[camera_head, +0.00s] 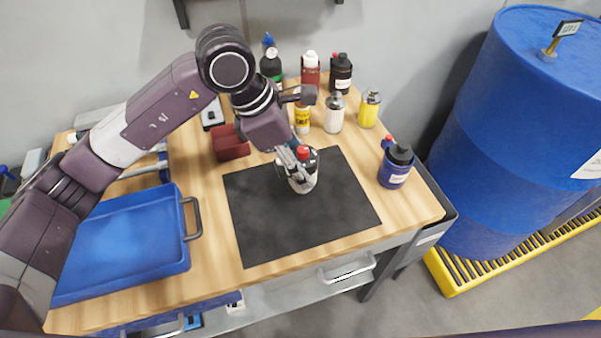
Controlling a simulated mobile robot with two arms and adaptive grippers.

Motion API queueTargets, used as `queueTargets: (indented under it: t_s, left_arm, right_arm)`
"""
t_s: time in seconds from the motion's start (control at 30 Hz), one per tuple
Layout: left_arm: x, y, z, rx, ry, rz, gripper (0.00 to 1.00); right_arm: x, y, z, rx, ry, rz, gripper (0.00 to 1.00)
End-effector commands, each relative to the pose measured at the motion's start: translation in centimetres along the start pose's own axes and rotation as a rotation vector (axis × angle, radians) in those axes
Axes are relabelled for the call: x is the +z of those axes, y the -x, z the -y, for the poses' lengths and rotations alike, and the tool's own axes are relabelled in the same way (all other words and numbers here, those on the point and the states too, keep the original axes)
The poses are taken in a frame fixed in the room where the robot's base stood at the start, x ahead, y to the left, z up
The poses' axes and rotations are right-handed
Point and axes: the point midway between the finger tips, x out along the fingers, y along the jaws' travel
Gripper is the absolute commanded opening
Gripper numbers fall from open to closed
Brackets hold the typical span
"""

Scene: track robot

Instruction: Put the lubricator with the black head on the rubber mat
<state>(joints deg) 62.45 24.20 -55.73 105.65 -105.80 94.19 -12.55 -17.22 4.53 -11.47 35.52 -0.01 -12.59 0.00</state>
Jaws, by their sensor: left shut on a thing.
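My left gripper (294,168) is shut on a small container, the lubricator (305,182), with a pale body and a dark head with a red part. The fingers hide part of it. It is upright over the upper middle of the black rubber mat (270,225); I cannot tell whether its base touches the mat. My right gripper is not in view.
A blue bottle with a black cap (394,168) stands right of the mat. Several bottles and cans, including a yellow one (368,110), stand behind it. A blue tray (125,245) is at left, a red box (230,146) behind the mat, a blue drum (515,120) at right.

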Motion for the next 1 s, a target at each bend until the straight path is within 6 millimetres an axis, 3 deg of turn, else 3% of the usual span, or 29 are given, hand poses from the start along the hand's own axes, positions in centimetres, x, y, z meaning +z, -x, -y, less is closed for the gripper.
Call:
queueTargets:
  t_s: [0.3, 0.67, 0.7, 0.83, 1.0]
  left_arm:
    - [-1.6, -3.6, 0.1, -0.002, 0.002, -0.001, 0.12]
    - [-1.7, -4.1, 0.1, 0.000, 0.000, 0.000, 0.12]
    - [-1.7, -4.1, 0.1, 0.000, 0.000, -0.001, 0.44]
    - [-1.7, -4.0, 0.1, -0.001, 0.000, -0.001, 0.58]
    - [-1.7, -4.0, 0.1, -0.001, 0.000, -0.001, 0.60]
  right_arm:
    - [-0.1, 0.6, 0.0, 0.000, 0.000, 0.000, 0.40]
    - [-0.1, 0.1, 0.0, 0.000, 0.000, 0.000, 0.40]
    - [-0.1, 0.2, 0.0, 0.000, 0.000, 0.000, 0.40]
    - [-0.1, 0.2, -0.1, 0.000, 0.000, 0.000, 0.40]
    - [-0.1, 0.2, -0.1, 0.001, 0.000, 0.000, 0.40]
